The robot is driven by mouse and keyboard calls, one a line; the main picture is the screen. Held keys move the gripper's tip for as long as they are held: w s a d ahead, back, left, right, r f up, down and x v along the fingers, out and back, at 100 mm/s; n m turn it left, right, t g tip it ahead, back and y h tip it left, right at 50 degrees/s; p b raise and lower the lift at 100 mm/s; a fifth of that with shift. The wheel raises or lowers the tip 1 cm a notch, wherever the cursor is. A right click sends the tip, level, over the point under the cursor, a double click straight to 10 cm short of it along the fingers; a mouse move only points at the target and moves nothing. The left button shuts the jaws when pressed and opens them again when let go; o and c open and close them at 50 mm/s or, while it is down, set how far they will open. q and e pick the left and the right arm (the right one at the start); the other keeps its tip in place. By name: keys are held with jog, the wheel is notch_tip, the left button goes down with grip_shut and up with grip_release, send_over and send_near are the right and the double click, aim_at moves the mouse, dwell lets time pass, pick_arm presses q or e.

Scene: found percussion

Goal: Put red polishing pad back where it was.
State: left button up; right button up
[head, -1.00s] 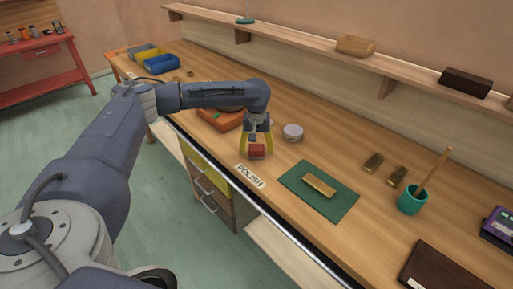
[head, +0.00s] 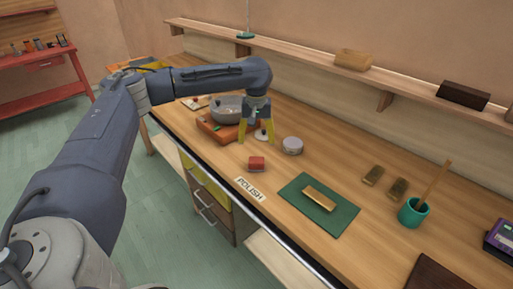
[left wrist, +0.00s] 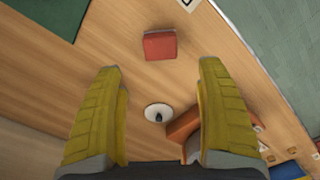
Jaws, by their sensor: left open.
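The red polishing pad (head: 257,163) lies on the wooden bench, just behind the white POLISH label (head: 250,189). It also shows near the top of the left wrist view (left wrist: 160,45). My left gripper (head: 257,141) has its yellow fingers spread and empty. It is above the bench, behind the pad and apart from it. My right gripper is not in view.
A round grey tin (head: 291,145) stands right of my left gripper. A green mat (head: 338,215) with a brass-coloured bar (head: 319,198) lies to the front right. A wall shelf (head: 300,55) runs above.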

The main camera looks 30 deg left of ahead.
pick_arm(q)
jog(key=shift+r, duration=0.9)
dwell(0.8)
